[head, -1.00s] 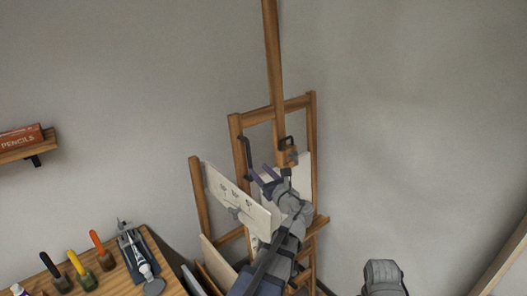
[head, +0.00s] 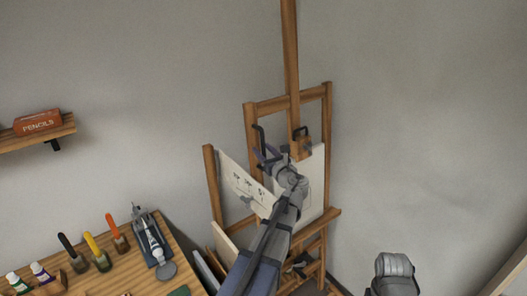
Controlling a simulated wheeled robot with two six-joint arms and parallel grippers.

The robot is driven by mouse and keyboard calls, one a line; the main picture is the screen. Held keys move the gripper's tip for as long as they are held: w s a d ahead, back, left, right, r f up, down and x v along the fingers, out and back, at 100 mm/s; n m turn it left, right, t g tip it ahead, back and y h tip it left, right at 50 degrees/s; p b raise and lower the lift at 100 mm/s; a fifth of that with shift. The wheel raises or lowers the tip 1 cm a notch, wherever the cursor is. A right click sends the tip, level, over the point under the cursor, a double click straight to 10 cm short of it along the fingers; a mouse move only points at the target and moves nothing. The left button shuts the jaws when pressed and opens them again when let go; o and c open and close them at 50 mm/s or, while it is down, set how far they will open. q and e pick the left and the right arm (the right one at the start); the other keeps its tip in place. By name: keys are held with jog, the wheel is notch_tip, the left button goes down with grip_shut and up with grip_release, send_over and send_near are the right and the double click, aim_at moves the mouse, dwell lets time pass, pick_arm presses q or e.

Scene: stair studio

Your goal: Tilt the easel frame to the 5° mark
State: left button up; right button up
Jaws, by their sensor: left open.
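The wooden easel (head: 291,60) stands in the corner, with its frame (head: 329,130) bearing a pale board. Two dark handles show on the frame, a left one (head: 257,135) and a right one (head: 301,131). A pale panel with printed marks (head: 236,176) stands at the easel's left side; its marks are too small to read. My left gripper (head: 268,157) is open in front of the frame, close below the left handle. I cannot tell whether it touches the handle. My right arm shows at the lower right, and its gripper is not visible.
A wooden table (head: 112,276) at the lower left carries several brushes in jars, paint tubes and a grey metal tool (head: 151,240). A shelf (head: 38,136) with a red pencil box (head: 38,122) is on the left wall. Flat panels lean between table and easel.

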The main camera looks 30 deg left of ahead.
pick_arm(q)
jog(key=shift+c, duration=0.4)
grip_shut()
dwell(0.9)
